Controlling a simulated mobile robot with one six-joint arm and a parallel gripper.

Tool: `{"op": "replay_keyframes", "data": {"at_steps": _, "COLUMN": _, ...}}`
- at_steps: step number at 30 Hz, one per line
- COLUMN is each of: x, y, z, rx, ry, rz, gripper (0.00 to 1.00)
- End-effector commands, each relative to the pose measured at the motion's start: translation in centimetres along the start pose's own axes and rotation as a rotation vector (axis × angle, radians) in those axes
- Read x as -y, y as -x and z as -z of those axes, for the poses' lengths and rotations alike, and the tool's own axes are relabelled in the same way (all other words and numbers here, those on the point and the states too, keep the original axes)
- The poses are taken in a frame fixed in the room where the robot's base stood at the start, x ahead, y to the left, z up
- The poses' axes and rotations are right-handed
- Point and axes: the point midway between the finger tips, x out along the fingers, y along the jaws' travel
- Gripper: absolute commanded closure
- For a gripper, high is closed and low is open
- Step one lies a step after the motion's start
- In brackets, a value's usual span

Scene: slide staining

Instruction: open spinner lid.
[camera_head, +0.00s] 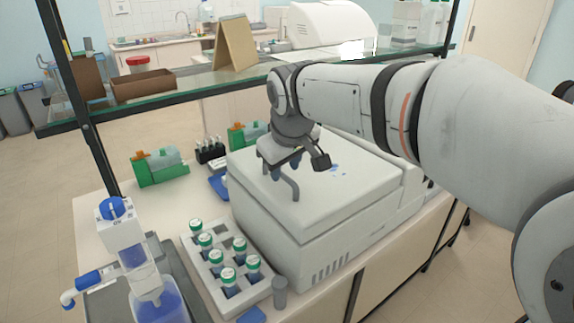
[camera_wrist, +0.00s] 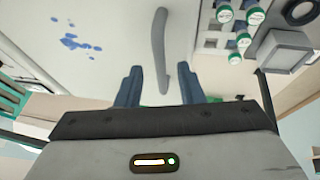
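The spinner is a large white box (camera_head: 300,239) on the bench. Its lid (camera_head: 345,185) looks shut, lying flat on top, with small blue marks on it. A grey bar handle (camera_head: 294,188) is on the lid's near left part. In the wrist view the handle (camera_wrist: 159,45) runs away from me, its near end between my two fingers. My gripper (camera_head: 286,170) is above the handle, pointing down. Its blue fingers are apart, one on each side of the handle in the wrist view (camera_wrist: 160,75), with gaps showing. I cannot tell how far the tips reach down beside it.
A white rack (camera_head: 206,262) with several green-capped bottles stands left of the spinner. A blue-capped dispenser bottle (camera_head: 155,300) is at the front left. Green holders (camera_head: 160,177) and a black rack (camera_head: 210,150) stand behind. A glass shelf (camera_head: 200,84) crosses above the bench's back.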

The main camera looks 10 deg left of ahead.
Motion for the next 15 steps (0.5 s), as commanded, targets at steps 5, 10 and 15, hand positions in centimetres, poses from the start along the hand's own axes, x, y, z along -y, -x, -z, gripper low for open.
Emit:
{"op": "replay_keyframes", "data": {"at_steps": 5, "x": 0.0, "y": -1.5, "z": 0.0, "rx": 0.001, "ry": -0.001, "rz": 0.000, "gripper": 0.66}}
{"op": "replay_keyframes", "data": {"at_steps": 10, "x": 0.0, "y": -1.8, "z": 0.0, "rx": 0.000, "ry": 0.000, "rz": 0.000, "gripper": 0.66}}
{"op": "replay_keyframes", "data": {"at_steps": 15, "x": 0.0, "y": -1.7, "z": 0.0, "rx": 0.000, "ry": 0.000, "rz": 0.000, "gripper": 0.70}}
